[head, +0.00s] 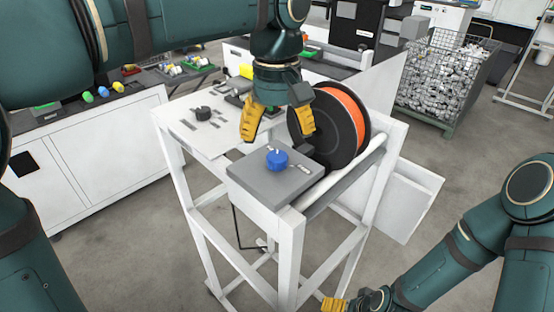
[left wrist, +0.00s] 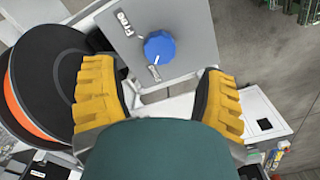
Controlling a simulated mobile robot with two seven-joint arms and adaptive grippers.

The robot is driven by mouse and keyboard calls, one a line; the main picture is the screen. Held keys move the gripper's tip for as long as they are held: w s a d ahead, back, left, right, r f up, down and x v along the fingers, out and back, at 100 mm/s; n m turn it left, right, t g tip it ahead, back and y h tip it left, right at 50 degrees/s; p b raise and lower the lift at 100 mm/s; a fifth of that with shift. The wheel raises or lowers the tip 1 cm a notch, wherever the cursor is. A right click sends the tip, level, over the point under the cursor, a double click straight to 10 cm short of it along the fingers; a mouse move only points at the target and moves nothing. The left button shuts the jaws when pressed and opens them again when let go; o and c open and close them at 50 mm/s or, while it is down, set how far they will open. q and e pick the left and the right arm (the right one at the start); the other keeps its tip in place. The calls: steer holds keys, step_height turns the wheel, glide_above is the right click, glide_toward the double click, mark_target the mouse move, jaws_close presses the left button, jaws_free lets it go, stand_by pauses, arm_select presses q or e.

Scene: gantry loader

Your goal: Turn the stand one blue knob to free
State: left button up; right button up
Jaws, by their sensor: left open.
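The blue knob (head: 277,159) sits on top of a grey box (head: 250,172) on the white stand (head: 290,240). In the left wrist view the knob (left wrist: 160,47) is round, on a grey plate (left wrist: 193,22), with a "Free" label (left wrist: 124,22) to its upper left. A second label (left wrist: 153,73) below it is too small to read. I cannot tell surely where the knob points. My left gripper (head: 278,125) is open above and behind the knob, its yellow fingers apart and empty. My right gripper (head: 335,304) is low at the bottom edge, mostly cut off.
A black spool with orange filament (head: 345,115) stands close to the right of my left gripper. A dark round part (head: 203,113) lies on the stand's white top. A wire basket of metal parts (head: 440,80) is at the back right. A white bench (head: 85,150) is at left.

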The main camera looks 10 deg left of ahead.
mark_target(277, 155)
arm_select(q)
step_height(277, 155, down, 6)
steer(key=shift+r+b, duration=0.1)
steer(key=shift+b, duration=0.35)
steer(key=c, duration=1.2)
